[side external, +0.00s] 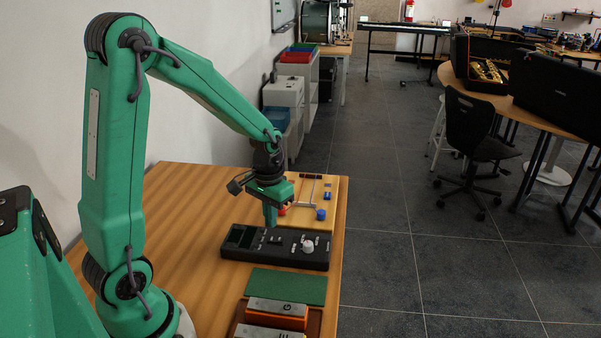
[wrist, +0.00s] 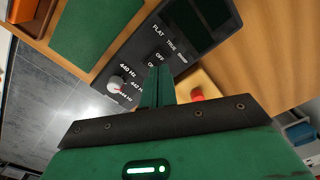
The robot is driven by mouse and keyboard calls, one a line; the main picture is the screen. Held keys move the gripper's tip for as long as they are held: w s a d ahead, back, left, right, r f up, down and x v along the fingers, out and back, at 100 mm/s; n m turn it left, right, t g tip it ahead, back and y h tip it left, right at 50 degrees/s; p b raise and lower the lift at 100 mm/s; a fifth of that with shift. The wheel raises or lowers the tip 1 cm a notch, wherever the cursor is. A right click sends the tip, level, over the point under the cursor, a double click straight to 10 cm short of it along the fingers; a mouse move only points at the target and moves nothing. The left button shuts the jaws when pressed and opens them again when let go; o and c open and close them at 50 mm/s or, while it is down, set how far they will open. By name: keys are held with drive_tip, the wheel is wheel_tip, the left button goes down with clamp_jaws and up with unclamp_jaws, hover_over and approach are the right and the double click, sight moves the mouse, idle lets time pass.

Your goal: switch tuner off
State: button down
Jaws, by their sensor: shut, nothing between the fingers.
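The tuner (side external: 285,260) is a long black box lying flat on the wooden table. The knob (side external: 307,246) also shows in the side view. My gripper (side external: 270,223) is shut and empty, pointing down over the tuner's far edge. In the wrist view my gripper (wrist: 158,70) has its tips near the OFF and ON labels. I cannot tell whether they touch, nor the switch's position.
A wooden board (side external: 334,188) with blue and red parts lies just behind the tuner. A green mat (side external: 287,285) and an orange block with a metal plate (side external: 277,314) lie in front of it. Bare table is on the left; the table's right edge is close.

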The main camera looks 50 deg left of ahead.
drive_tip(key=shift+r, duration=1.4)
wheel_tip(320, 180, up, 9)
drive_tip(key=m+t, duration=0.1)
drive_tip(key=t, duration=0.2)
hover_over(272, 240)
drive_tip(key=s+d, duration=0.4)
drive_tip(key=d, duration=0.1)
drive_tip(key=s+d+r+m+t, duration=0.2)
drive_tip(key=s+d+r, duration=0.2)
drive_tip(key=s, duration=0.3)
drive_tip(key=shift+r+t, duration=0.3)
